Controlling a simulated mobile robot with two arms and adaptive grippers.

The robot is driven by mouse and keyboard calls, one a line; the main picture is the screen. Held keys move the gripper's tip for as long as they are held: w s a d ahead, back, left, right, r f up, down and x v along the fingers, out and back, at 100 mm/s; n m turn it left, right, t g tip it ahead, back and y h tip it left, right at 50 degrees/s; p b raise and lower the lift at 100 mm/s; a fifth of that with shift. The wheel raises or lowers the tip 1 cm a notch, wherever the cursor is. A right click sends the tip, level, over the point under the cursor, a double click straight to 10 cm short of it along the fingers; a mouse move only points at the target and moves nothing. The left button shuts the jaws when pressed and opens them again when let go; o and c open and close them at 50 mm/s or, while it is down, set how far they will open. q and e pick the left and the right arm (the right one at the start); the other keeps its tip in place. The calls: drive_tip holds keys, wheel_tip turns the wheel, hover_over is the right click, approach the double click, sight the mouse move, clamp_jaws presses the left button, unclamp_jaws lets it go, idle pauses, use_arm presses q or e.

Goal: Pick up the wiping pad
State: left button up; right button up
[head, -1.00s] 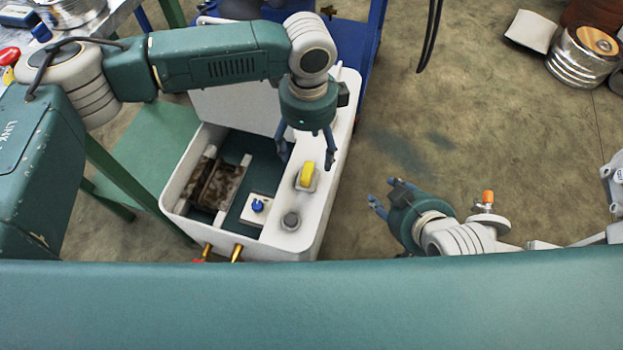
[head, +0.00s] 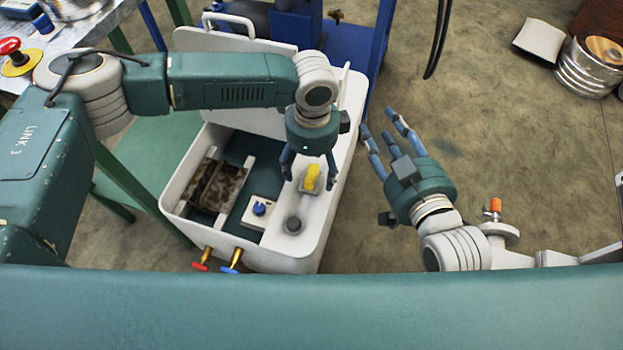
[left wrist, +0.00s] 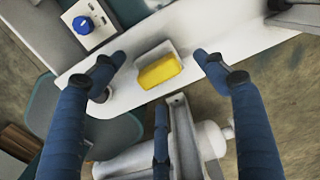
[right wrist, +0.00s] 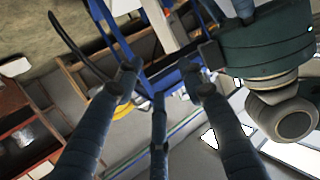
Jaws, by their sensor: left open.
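The wiping pad (head: 312,177) is a small yellow block in a pale holder on the white rim of an open tub-like unit (head: 335,205). In the left wrist view the yellow pad (left wrist: 160,71) lies between my spread fingers, apart from them. My left gripper (head: 310,167) is open and empty just above the pad. My right gripper (head: 379,122) is open and empty, over the floor to the right of the unit. Its spread fingers (right wrist: 160,75) show in the right wrist view with nothing between them.
A round grey knob (head: 293,225) and a white plate with a blue knob (head: 260,208) are near the pad. The open tub holds a brown-stained part (head: 218,187). Red and blue valves (head: 231,268) stick out in front.

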sight(312, 174)
use_arm(q)
wheel_tip(312, 174, down, 3)
drive_tip(key=shift+s+f+b, duration=0.1)
drive_tip(key=shift+f+b, duration=0.05)
drive_tip(key=shift+b, duration=0.45)
drive_tip(key=c, duration=1.3)
use_arm(e)
wheel_tip(312, 174, up, 8)
drive_tip(key=w+a+t+y, duration=0.1)
drive_tip(key=t, duration=0.2)
drive_tip(key=shift+a+t, duration=0.15)
drive_tip(key=shift+t, duration=0.25)
